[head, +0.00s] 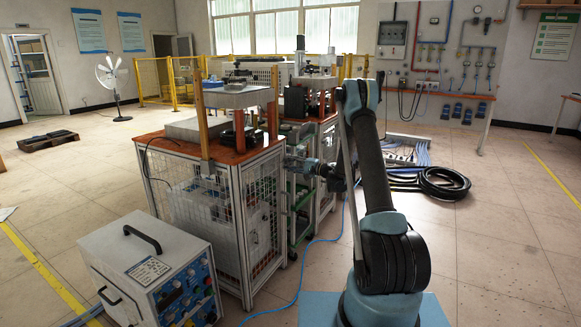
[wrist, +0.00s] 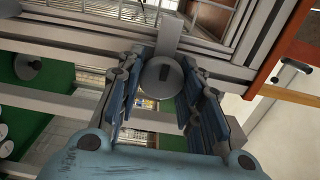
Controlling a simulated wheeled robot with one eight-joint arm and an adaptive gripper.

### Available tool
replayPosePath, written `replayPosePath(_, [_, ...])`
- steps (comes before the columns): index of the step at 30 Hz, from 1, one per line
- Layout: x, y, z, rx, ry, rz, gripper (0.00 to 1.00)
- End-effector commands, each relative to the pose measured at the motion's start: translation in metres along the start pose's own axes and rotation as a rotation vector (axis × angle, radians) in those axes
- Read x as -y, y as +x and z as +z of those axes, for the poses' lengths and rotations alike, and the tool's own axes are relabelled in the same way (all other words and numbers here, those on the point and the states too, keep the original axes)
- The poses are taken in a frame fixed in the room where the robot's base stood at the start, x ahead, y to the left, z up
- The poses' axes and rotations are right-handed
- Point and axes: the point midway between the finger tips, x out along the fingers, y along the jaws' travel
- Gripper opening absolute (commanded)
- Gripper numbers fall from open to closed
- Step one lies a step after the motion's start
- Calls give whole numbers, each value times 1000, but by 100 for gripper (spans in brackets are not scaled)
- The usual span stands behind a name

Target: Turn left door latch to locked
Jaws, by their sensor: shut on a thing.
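The door latch (wrist: 160,77) is a round grey disc with a short dark slot, seen in the middle of the wrist view below a grey plate (wrist: 170,38) on the cabinet frame. The slot runs roughly upright in that picture. My gripper (wrist: 163,80) has its blue-padded fingers on either side of the disc and is shut on it. In the head view my gripper (head: 297,163) reaches the right side of the mesh-walled cabinet (head: 232,215); the latch cannot be made out there.
A second machine with a green frame (head: 301,190) stands close behind my gripper. A grey control box (head: 150,270) sits on the floor at front left. A blue cable (head: 300,262) crosses the floor. A black hose coil (head: 443,184) lies to the right; the floor beyond is open.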

Motion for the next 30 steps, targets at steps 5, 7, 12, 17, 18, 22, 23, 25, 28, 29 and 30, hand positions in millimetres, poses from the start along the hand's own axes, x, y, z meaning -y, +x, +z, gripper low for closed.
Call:
replayPosePath(5, [-2, 0, -1, -2, 3, 3, 10])
replayPosePath(7, [-2, 0, -1, -1, 3, 3, 10])
replayPosePath(12, [-2, 0, 0, 0, 2, 3, 38])
replayPosePath(17, [-1, 0, 0, 0, 2, 2, 53])
replayPosePath(18, [-1, 0, 0, 1, 2, 2, 53])
replayPosePath(22, [-1, 0, 1, 1, 2, 1, 53])
replayPosePath(23, [-1, 0, 1, 1, 2, 1, 53])
replayPosePath(25, [0, -1, 1, 1, 2, 1, 53])
replayPosePath(28, [0, -7, 0, 0, 2, 1, 53])
replayPosePath(29, [0, -10, 0, 0, 2, 1, 53])
replayPosePath(30, [0, -14, 0, -1, 2, 1, 53])
